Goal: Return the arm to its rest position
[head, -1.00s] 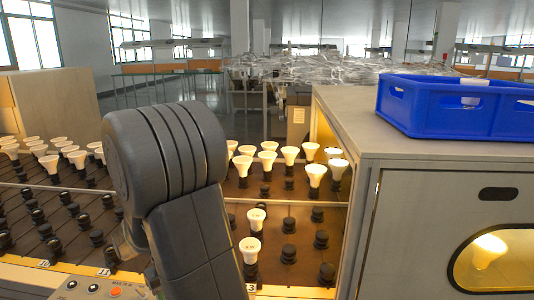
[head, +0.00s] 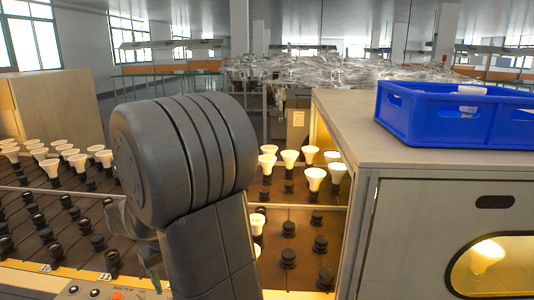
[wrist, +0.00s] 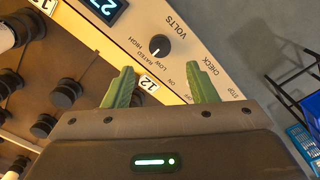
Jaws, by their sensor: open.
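My arm (head: 185,165) stands upright in the middle of the head view, its large grey joint high over the bulb rack. My gripper (wrist: 162,84) shows in the wrist view with its two green fingers well apart and nothing between them. It is over the front control panel (wrist: 185,45), near the label 12 and the volts knob. In the head view the gripper is mostly hidden behind the arm; only a small green part shows at its lower left.
Lit bulbs (head: 315,177) and empty black sockets (head: 288,258) fill the rack behind the arm. A cabinet (head: 450,215) with a blue crate (head: 455,112) on top stands close on the right. In the wrist view, bare floor (wrist: 250,45) lies beyond the panel.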

